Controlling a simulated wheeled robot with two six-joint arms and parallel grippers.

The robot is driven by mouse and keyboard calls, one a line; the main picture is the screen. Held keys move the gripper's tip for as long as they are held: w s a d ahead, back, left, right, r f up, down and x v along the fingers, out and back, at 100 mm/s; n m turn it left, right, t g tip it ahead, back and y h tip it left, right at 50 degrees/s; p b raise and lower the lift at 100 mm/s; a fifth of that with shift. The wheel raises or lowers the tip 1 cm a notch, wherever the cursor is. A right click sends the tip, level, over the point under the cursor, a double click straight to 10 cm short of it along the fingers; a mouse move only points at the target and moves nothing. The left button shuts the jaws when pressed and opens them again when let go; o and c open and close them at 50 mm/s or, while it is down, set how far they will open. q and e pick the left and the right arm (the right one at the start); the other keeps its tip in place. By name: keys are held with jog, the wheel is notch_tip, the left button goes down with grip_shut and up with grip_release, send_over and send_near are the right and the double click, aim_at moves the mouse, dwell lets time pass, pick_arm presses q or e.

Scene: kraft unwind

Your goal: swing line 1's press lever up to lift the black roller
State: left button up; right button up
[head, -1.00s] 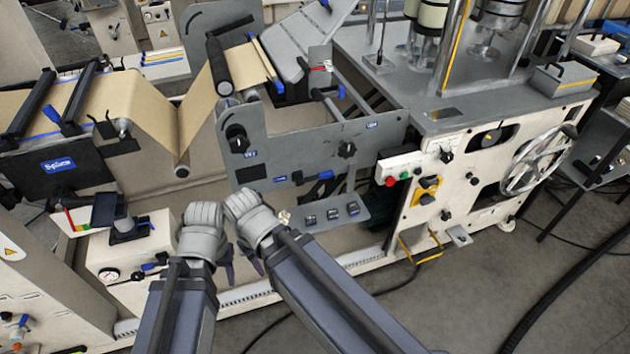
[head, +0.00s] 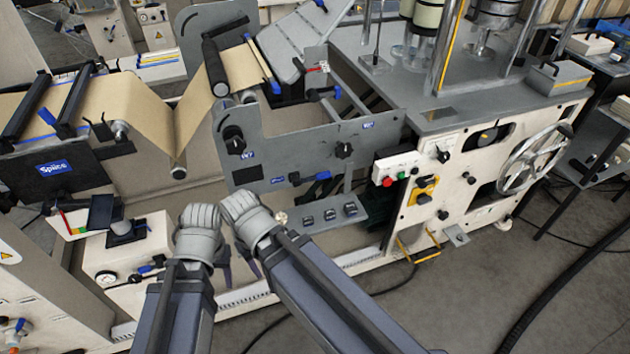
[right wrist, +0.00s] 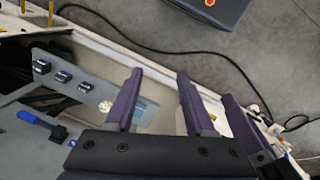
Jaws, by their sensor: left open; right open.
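The black roller (head: 215,66) stands out above the brown web, on the side plate (head: 290,150) of the unwind. A black handle (head: 234,140) sits at a dark curved slot on that plate's left end, above a small blue label; I cannot tell for sure that it is line 1's press lever. My left gripper (head: 224,272) hangs in front of and below the plate, open and empty. My right gripper (head: 250,264) is beside it, largely hidden behind its own wrist. Its purple fingers stand apart and empty in the right wrist view (right wrist: 159,74). Neither gripper touches the handle.
A shelf with several dark switches (head: 331,213) juts out near my right gripper. A white box with a gauge (head: 128,262) stands left of my left gripper. The control panel (head: 398,168) and handwheel (head: 536,158) are at the right. The floor (head: 470,300) at front right is clear except for cables.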

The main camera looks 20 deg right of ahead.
jog(key=w+d+f+m+t+y+b, duration=0.2)
jog(key=w+f+m+y+b, duration=0.15)
jog(key=w+f+b, duration=0.4)
jog(key=w+d+f+m+t+y+b, duration=0.25)
jog(key=w+f+y+b, duration=0.2)
jog(key=w+b, duration=0.45)
jog(key=m+t+b, duration=1.2)
jog(key=t+b, duration=0.1)
jog(key=b, duration=0.2)
send_near(323, 178)
jog(key=shift+g, duration=0.25)
jog(key=x, duration=1)
jog(key=shift+w+a+r, duration=0.1)
jog(key=shift+w+r, duration=0.15)
grip_shut()
